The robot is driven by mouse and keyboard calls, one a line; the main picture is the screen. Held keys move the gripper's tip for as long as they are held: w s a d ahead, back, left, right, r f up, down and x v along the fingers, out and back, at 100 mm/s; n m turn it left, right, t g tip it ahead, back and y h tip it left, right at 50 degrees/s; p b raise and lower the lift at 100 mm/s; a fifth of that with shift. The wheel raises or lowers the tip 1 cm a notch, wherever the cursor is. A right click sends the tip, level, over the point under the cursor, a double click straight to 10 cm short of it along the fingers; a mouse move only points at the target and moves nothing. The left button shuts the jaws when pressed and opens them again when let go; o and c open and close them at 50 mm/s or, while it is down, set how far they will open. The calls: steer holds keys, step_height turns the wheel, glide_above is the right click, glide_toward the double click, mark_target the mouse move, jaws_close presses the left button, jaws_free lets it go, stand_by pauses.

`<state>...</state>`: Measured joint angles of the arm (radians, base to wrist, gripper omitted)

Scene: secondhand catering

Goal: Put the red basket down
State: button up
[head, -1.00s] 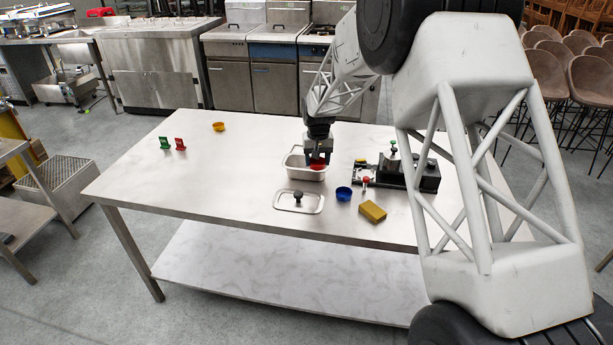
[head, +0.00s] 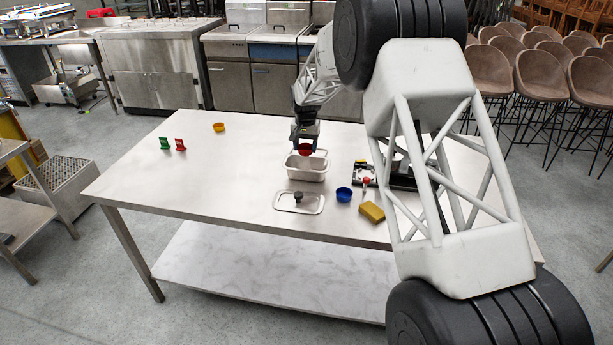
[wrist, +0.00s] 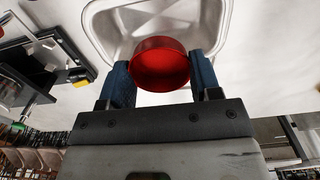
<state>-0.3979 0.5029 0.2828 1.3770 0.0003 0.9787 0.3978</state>
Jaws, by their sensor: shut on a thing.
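The red basket (head: 305,149) is a small round red cup. My gripper (head: 306,146) is shut on it and holds it up at the far edge of the metal pan (head: 305,172). In the wrist view the red basket (wrist: 160,62) sits between the two blue-padded fingers of my gripper (wrist: 162,75), with the pan's rim (wrist: 92,30) beyond it. The gap between the basket and what lies below it is hard to judge.
A metal lid (head: 299,203) with a black knob lies in front of the pan. A blue cup (head: 344,194), a yellow block (head: 372,211) and a black device (head: 400,176) are to the right. A yellow cup (head: 219,127) stands back left. The table's left half is mostly clear.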

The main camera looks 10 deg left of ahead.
steer(key=shift+f, duration=3.1)
steer(key=shift+f, duration=1.85)
steer(key=shift+f, duration=0.1)
steer(key=o, duration=1)
steer(key=shift+c, duration=0.2)
step_height(320, 180, up, 12)
steer(key=shift+r, duration=0.1)
